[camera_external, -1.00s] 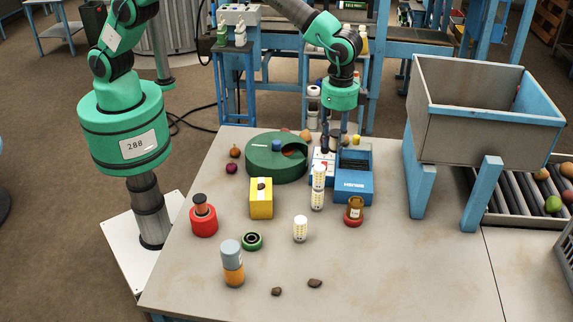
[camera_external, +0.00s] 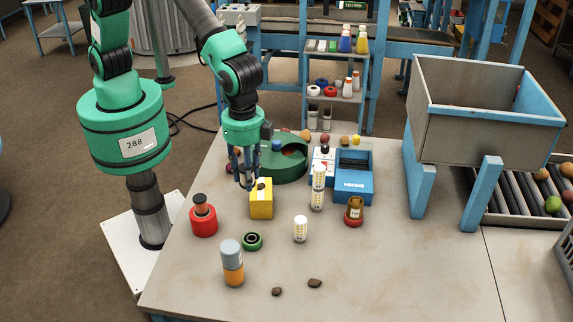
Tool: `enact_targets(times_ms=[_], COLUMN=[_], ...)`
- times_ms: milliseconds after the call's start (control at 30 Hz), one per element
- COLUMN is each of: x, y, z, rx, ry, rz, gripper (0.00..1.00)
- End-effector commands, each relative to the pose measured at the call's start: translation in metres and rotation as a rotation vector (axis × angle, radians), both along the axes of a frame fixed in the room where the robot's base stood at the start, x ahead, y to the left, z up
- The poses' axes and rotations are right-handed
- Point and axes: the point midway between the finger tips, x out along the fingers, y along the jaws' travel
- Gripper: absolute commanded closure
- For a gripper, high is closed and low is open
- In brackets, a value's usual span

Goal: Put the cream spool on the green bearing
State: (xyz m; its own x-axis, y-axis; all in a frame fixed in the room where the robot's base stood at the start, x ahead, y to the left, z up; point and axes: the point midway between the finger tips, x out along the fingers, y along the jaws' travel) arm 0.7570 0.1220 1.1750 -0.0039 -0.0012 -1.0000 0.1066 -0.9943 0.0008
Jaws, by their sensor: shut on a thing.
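My gripper (camera_external: 246,184) points down just left of the yellow block (camera_external: 261,206), above the table. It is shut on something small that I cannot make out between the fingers. The green bearing (camera_external: 252,241), a small green ring with a dark centre, lies flat on the table below and nearer the camera, apart from the gripper. I cannot pick out the cream spool for certain. A cream dotted cylinder (camera_external: 300,229) stands upright to the right of the bearing, and a taller cream dotted stack (camera_external: 317,190) stands behind it.
A red pot (camera_external: 203,222) stands left of the bearing, and a grey-orange cylinder (camera_external: 232,264) in front. A round green housing (camera_external: 286,168) and a blue box (camera_external: 354,184) are behind. A brown-red jar (camera_external: 354,212) stands at right. The front right table is mostly clear.

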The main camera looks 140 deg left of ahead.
Motion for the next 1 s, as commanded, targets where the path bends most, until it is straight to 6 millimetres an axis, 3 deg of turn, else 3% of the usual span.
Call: enact_targets(times_ms=[600,1000], x=[-0.001,0.000], y=[-0.002,-0.002], z=[-0.099,-0.110], rx=[0.000,0.000], ry=[0.002,-0.001], rz=[-0.001,-0.001], gripper=[0.91,0.91])
